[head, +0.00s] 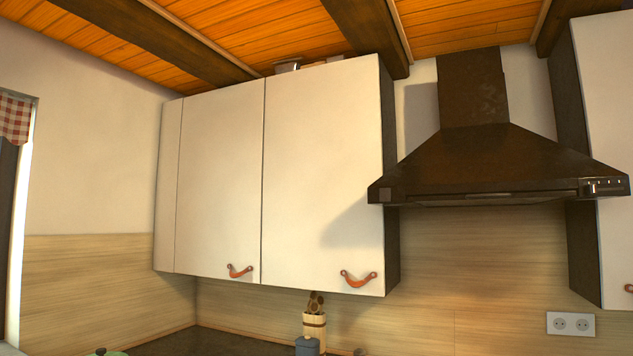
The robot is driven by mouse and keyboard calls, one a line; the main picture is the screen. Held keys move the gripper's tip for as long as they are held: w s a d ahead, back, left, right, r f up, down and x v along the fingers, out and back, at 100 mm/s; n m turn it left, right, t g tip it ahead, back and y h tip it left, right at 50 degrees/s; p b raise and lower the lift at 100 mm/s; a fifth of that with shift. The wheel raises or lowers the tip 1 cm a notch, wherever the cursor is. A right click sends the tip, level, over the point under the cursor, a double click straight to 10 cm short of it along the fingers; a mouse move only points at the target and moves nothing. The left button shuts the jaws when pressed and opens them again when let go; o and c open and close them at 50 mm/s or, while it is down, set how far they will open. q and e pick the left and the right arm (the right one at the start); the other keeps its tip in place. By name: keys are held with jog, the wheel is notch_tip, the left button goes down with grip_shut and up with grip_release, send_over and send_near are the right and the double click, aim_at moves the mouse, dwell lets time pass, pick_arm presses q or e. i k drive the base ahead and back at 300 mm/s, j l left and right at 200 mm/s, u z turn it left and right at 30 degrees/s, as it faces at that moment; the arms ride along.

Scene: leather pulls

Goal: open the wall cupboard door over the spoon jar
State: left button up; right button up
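A white wall cupboard door (322,150) hangs left of the hood, above the spoon jar, and is shut. Its orange-red leather pull (358,280) sits near the lower right of the door. The spoon jar (314,331), a light wooden holder with dark spoons (316,302), stands on the counter below this door. A second shut door (218,180) with a similar leather pull (239,271) is directly to the left. Neither of my grippers shows in the head view.
A dark range hood (490,165) juts out right of the cupboard. Another white cupboard (606,150) stands at the right edge. A grey-blue container (307,346) is in front of the spoon jar. A socket (571,324) is on the wall. The space before the doors looks clear.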

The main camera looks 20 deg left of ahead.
aim_at(323, 149)
jog(key=i+j, duration=0.25)
jog(key=i, duration=0.25)
jog(key=i+j+u, duration=0.1)
jog(key=i+u, duration=0.8)
